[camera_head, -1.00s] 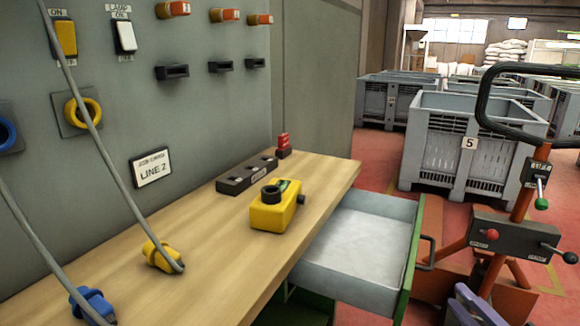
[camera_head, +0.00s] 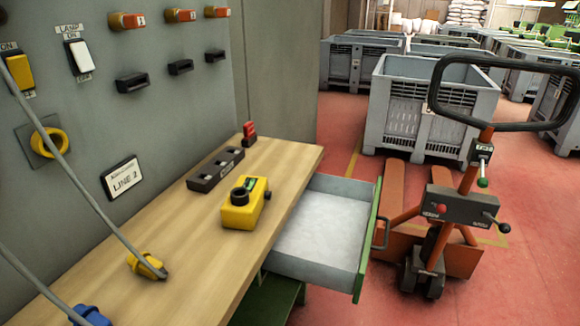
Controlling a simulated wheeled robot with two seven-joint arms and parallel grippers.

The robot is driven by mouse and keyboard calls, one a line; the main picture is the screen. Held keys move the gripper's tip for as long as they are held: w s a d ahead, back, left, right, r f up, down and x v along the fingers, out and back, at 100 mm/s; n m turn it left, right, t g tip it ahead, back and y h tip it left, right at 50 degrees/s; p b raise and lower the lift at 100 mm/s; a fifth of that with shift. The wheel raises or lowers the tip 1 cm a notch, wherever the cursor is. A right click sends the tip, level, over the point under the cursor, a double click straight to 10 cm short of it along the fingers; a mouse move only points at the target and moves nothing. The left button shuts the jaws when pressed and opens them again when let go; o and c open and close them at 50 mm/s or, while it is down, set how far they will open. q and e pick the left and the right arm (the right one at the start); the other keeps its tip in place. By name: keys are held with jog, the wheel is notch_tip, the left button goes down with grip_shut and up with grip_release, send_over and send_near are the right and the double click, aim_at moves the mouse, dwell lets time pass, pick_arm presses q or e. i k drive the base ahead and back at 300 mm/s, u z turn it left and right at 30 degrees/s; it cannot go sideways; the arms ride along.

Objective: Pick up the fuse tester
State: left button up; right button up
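The yellow device (camera_head: 241,212), which I take for the fuse tester, lies on the wooden worktop (camera_head: 190,250). It has a black round part on top and a small green display. It stands near the worktop's right edge, beside the open drawer. Nothing touches it from above. Neither of my grippers shows in this view.
A black slotted block (camera_head: 215,170) and a red piece (camera_head: 249,130) stand behind it. An empty open drawer (camera_head: 320,240) juts out right. Yellow (camera_head: 146,265) and blue (camera_head: 88,316) plugs lie front left. A pallet truck (camera_head: 462,208) and grey crate (camera_head: 425,105) stand right.

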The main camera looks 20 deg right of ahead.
aim_at(241, 209)
jog(key=k, duration=0.5)
jog(key=z, duration=1.25)
jog(key=i, duration=0.8)
jog(key=u, duration=0.55)
